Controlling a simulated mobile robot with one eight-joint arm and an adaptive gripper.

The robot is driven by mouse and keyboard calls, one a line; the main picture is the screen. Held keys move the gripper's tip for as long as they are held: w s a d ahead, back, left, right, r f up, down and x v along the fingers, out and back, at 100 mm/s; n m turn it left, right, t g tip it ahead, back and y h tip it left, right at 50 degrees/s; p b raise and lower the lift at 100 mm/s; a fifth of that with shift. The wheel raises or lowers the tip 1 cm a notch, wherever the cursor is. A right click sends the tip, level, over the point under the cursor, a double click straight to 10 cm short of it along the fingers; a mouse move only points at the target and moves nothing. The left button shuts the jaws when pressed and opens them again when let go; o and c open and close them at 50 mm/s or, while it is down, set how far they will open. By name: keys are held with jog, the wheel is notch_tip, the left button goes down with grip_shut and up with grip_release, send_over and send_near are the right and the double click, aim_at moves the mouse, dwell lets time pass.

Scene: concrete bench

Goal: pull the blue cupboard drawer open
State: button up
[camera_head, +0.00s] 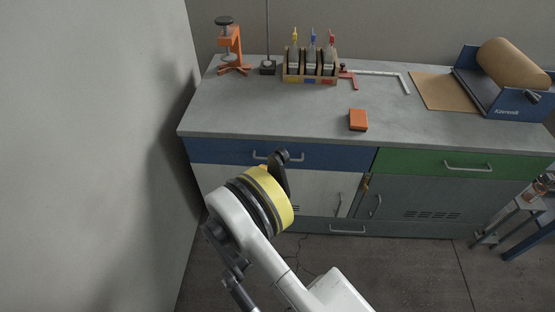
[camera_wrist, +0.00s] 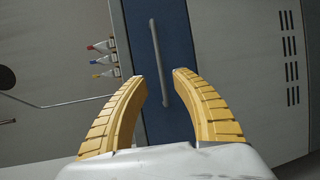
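The blue drawer (camera_head: 335,157) is at the top left of the cupboard under the bench top, and its front is flush with the cupboard. Its grey bar handle (camera_head: 262,157) is partly hidden behind my arm in the head view. In the wrist view, the blue drawer front (camera_wrist: 180,40) fills the middle, and the handle (camera_wrist: 157,50) runs lengthwise across it. My gripper (camera_wrist: 161,75) is open, with its two yellow fingers apart on either side of the handle's line. I cannot tell how far the fingertips are from the handle.
A green drawer (camera_head: 425,162) is to the right. An orange box (camera_head: 358,120), a brush rack (camera_head: 298,78), an orange stand (camera_head: 232,55) and a paper roll (camera_head: 512,64) are on the bench (camera_head: 280,112). A pale wall (camera_head: 90,130) stands close on the left.

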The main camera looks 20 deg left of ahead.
aim_at(277, 160)
jog(key=b+x, duration=0.3)
jog(key=x, duration=0.7)
jog(key=shift+w+d+f, duration=0.1)
jog(key=shift+w, duration=0.05)
grip_shut()
